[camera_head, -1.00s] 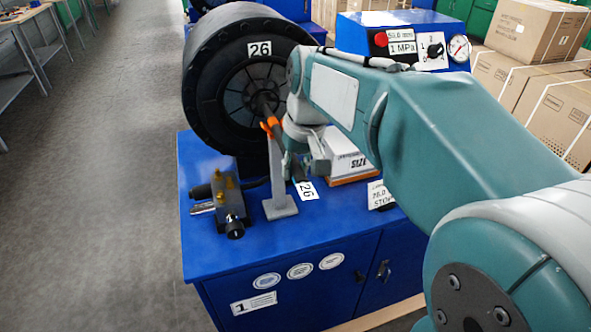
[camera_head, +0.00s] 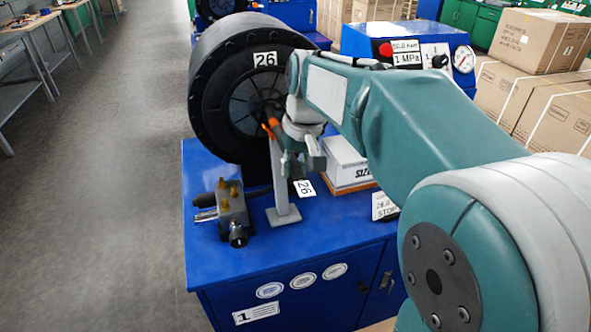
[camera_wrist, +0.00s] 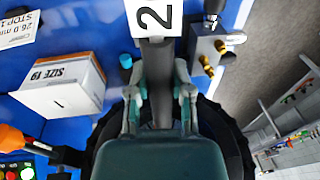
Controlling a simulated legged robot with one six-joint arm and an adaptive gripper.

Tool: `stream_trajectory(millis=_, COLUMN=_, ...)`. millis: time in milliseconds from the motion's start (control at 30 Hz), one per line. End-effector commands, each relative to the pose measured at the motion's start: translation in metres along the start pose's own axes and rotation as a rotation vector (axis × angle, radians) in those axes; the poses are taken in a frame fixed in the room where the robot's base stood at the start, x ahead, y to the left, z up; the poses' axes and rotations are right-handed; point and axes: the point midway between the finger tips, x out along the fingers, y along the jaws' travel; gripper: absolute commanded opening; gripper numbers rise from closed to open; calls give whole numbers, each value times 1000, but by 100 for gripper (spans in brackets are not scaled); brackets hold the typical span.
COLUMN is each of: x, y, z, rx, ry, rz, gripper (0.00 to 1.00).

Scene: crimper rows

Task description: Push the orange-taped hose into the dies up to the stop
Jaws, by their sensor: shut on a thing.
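The crimper head is a big black drum (camera_head: 213,85) labelled 26, with its ring of dies (camera_head: 243,103) around the central opening. The dark hose runs toward that opening, with orange tape (camera_head: 269,129) just in front of the dies above a grey post. My gripper (camera_head: 297,163) is shut on the hose beyond the tape. In the wrist view, its two fingers lie on either side of the hose (camera_wrist: 159,85). A white tag (camera_head: 304,188) marked 26 is at the hose's outer end. How deep the hose sits and the stop inside are hidden.
A grey post (camera_head: 281,185) stands on the blue cabinet top (camera_head: 275,238). A valve block with brass fittings (camera_head: 232,208) is at left, a white SIZE box (camera_head: 346,160) at right. A control box (camera_head: 408,55) stands behind. The floor at left is clear.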

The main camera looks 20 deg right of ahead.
Motion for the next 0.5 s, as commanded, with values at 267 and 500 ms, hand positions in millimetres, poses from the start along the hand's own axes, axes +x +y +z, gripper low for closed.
stream_trajectory(millis=267, x=3, y=0, z=-9, rx=0, ry=-6, rz=0, gripper=0)
stream_trajectory(millis=500, x=3, y=0, z=-17, rx=0, ry=-6, rz=0, gripper=0)
